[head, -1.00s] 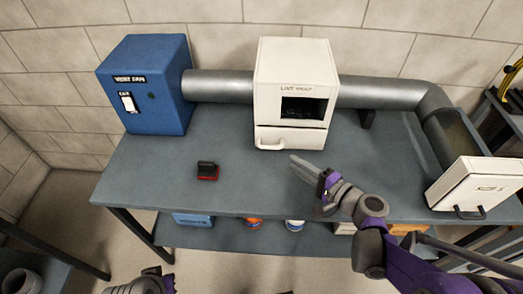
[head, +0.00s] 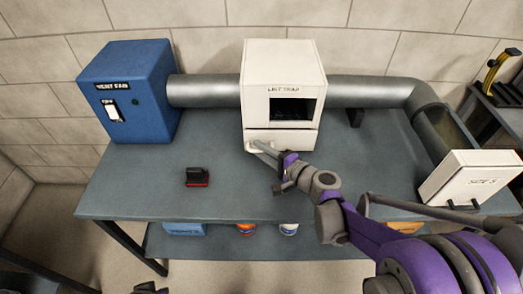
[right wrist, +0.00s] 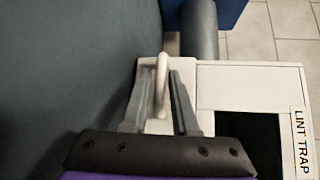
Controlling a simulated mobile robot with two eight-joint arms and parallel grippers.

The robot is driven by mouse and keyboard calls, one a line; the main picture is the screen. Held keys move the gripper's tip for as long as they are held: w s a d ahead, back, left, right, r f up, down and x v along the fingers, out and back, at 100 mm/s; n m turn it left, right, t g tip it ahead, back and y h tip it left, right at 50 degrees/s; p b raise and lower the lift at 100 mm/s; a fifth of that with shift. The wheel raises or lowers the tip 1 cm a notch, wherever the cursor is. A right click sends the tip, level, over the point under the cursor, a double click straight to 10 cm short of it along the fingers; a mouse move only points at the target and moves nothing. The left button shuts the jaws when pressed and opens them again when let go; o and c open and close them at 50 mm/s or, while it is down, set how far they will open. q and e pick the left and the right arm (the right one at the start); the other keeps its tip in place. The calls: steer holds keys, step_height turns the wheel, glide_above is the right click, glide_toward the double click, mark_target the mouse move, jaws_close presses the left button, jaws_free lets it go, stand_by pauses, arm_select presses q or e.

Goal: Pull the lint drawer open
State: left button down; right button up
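The white lint trap box (head: 285,65) stands at the back of the bench, its lint drawer (head: 298,138) at the bottom of its front. The drawer front looks flush with the box. My right gripper (head: 257,147) reaches the drawer's white handle (head: 250,146). In the right wrist view the handle (right wrist: 162,88) stands between the two fingers of my right gripper (right wrist: 162,78). The fingers are apart, with a narrow gap on each side of the handle. Only a dark bit of my left gripper (head: 150,288) shows at the bottom edge; its fingers cannot be made out.
A blue vent fan box (head: 130,92) with a switch stands left, joined by a grey duct (head: 205,91). A black and red block (head: 197,177) lies on the bench (head: 140,190). A white box with a handle (head: 468,178) stands right. The bench front left is clear.

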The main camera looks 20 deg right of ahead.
jaws_close()
stand_by(1.4)
